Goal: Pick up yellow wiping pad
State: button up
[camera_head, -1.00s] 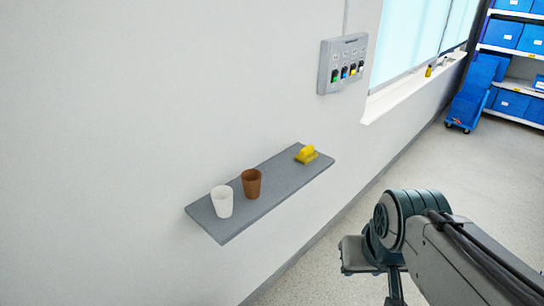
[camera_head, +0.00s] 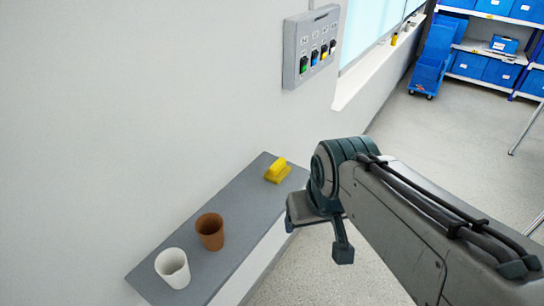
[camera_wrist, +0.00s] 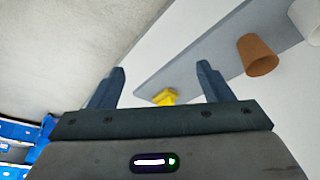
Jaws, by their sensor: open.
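The yellow wiping pad (camera_head: 277,170) lies on the far right end of the grey wall shelf (camera_head: 235,205). It looks like a small block with a raised grip. In the wrist view the pad (camera_wrist: 166,97) shows between the two fingers of my gripper (camera_wrist: 160,70), low in the gap and beyond them. My gripper is open, with nothing between its fingers.
A brown cup (camera_head: 210,231) and a white cup (camera_head: 173,268) stand on the shelf, left of the pad. A switch box (camera_head: 312,47) is on the wall above. A window sill (camera_head: 375,65) juts out behind. Blue bins (camera_head: 480,66) stand far off on the right.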

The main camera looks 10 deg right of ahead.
aim_at(279, 171)
jog(key=k, duration=1.3)
jog(key=z, duration=0.7)
jog(key=i, duration=1.9)
jog(key=u, duration=0.8)
jog(key=i, duration=0.3)
jog(key=u, duration=0.25)
